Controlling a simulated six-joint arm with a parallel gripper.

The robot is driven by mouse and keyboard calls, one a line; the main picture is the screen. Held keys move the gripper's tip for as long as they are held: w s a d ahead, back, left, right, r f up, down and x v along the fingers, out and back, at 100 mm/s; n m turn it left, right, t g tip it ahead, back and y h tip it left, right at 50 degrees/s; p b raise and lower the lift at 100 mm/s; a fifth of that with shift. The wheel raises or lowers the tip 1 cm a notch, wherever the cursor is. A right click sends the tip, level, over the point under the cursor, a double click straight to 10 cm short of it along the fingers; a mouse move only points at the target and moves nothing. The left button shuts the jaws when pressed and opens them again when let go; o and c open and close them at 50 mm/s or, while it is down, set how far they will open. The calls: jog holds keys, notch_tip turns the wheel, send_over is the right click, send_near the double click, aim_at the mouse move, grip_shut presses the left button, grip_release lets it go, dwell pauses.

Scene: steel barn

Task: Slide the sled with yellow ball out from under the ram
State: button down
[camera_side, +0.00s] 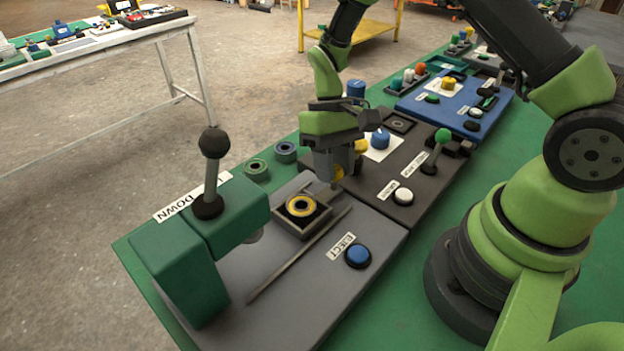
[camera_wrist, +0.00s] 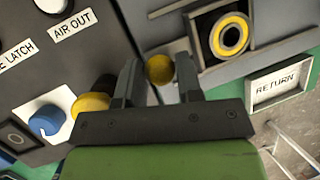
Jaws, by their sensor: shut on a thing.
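The sled (camera_side: 284,221) is a dark square block with a yellow ring set in its top. It sits on the grey plate, to the right of the green press head, and appears clear of the grey ram (camera_side: 254,237). The sled also shows at the upper right of the wrist view (camera_wrist: 205,40). My gripper (camera_side: 335,173) is low beside the sled, on its far right side. In the wrist view, the fingers (camera_wrist: 159,78) are shut on the yellow ball (camera_wrist: 159,69). The ball's link to the sled is mostly hidden.
The press lever (camera_side: 213,170) with a black ball stands upright. A thin rail (camera_side: 300,254) and a blue button (camera_side: 358,255) lie in front. A yellow knob (camera_wrist: 90,105) and a blue knob (camera_wrist: 46,121) are close to my gripper. A green-topped lever (camera_side: 439,145) stands right.

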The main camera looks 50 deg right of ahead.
jog(key=shift+d, duration=0.35)
jog(key=c, duration=0.8)
grip_release()
jog(key=shift+r, duration=0.1)
jog(key=v, duration=0.8)
jog(key=shift+a, duration=0.1)
